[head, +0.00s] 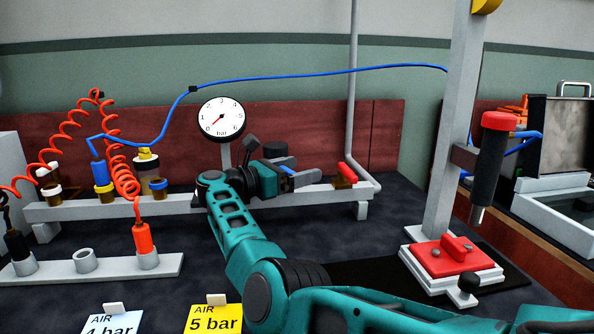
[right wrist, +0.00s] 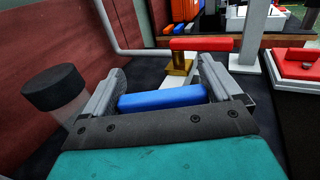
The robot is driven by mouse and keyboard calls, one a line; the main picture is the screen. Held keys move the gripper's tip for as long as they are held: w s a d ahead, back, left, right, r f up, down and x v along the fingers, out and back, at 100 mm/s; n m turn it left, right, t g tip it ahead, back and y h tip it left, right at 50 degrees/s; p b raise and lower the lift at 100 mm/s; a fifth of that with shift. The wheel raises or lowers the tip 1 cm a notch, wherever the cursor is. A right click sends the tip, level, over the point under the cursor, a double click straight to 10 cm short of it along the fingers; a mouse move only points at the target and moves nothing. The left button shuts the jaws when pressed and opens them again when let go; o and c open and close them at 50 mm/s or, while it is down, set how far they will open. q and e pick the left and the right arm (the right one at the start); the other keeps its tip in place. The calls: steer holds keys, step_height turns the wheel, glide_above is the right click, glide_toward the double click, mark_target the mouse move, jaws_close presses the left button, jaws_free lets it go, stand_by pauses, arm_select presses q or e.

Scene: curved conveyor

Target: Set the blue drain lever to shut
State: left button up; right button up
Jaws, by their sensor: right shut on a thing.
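The blue drain lever (right wrist: 162,97) lies between the two fingers of my right gripper (right wrist: 160,88) in the right wrist view, spanning crosswise from one finger to the other. In the head view only a small blue part of the lever (head: 288,170) shows at my right gripper (head: 296,175), which is shut on it at the white pipe rail. The lever's valve body is hidden by the gripper. My left gripper is not in view.
A red lever (head: 347,172) on a brass valve stands just right of the gripper; it also shows in the wrist view (right wrist: 201,44). A pressure gauge (head: 221,118) and a dark round knob (right wrist: 53,87) are close by. A post with a red-based fixture (head: 445,255) stands at the right.

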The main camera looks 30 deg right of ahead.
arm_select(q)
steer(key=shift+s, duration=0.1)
arm_select(e)
steer(key=shift+m+g, duration=0.3)
steer(key=shift+g, duration=0.2)
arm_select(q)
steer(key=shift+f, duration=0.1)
arm_select(e)
steer(key=o, duration=1.2)
arm_select(q)
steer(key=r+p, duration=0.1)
steer(key=p, duration=0.1)
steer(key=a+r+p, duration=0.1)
steer(key=p, duration=0.1)
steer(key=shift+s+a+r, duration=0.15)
arm_select(e)
step_height(320, 180, up, 20)
steer(key=shift+r, duration=0.1)
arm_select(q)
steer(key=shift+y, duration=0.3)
arm_select(e)
steer(key=shift+c, duration=0.6)
